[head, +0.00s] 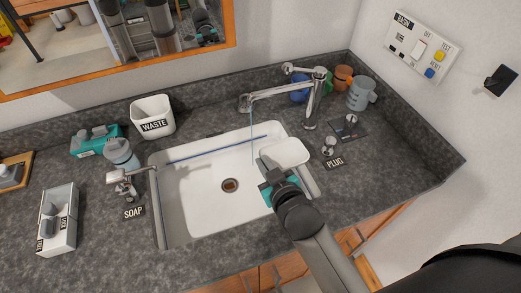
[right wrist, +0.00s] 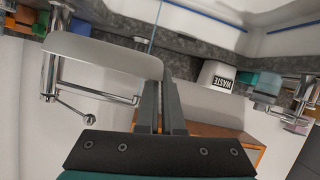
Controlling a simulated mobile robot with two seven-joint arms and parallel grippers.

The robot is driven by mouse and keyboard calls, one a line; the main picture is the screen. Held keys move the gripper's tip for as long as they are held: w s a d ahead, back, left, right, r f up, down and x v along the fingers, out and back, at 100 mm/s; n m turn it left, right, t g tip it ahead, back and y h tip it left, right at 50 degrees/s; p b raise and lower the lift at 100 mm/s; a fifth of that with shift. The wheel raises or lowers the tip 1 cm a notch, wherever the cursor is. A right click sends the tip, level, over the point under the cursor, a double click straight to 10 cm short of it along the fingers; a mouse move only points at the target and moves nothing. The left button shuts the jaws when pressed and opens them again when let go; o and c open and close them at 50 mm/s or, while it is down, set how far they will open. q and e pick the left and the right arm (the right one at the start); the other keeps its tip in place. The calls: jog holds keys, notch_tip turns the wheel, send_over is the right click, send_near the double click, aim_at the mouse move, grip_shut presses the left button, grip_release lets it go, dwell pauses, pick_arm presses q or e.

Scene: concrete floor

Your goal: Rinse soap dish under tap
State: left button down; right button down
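A white soap dish (head: 285,152) is over the right side of the white sink (head: 200,205). My right gripper (head: 272,172) is shut on the dish's near left edge. In the right wrist view the dish (right wrist: 100,60) reaches left from between the two fingers (right wrist: 161,100). The chrome tap (head: 316,98) stands behind the sink. A thin blue water stream (head: 251,125) falls from its spout, close to the dish's left end; whether it touches the dish is unclear. My left gripper is not in view.
A soap dispenser (head: 122,155) stands left of the sink, its spout at the sink's left edge. A waste bin (head: 153,116) is behind left. Several cups, including a grey mug (head: 361,93), stand right of the tap. A mirror (head: 120,40) hangs above.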

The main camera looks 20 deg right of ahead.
jog(key=w+a+f+b, duration=0.1)
jog(key=w+a+b, duration=0.1)
jog(key=w+b, duration=0.2)
jog(key=w+a+f+b, duration=0.1)
jog(key=w+b, duration=0.3)
jog(key=w, duration=0.5)
jog(key=shift+a+f+b, duration=0.35)
jog(key=shift+a+f, duration=0.05)
jog(key=shift+a, duration=0.2)
jog(key=shift+w+d, duration=0.1)
jog(key=shift+d, duration=0.05)
dwell(0.4)
jog(key=shift+w+d+p, duration=0.15)
jog(key=shift+d+p, duration=0.25)
jog(key=shift+a, duration=0.1)
jog(key=shift+s+a, duration=0.2)
jog(key=shift+a, duration=0.3)
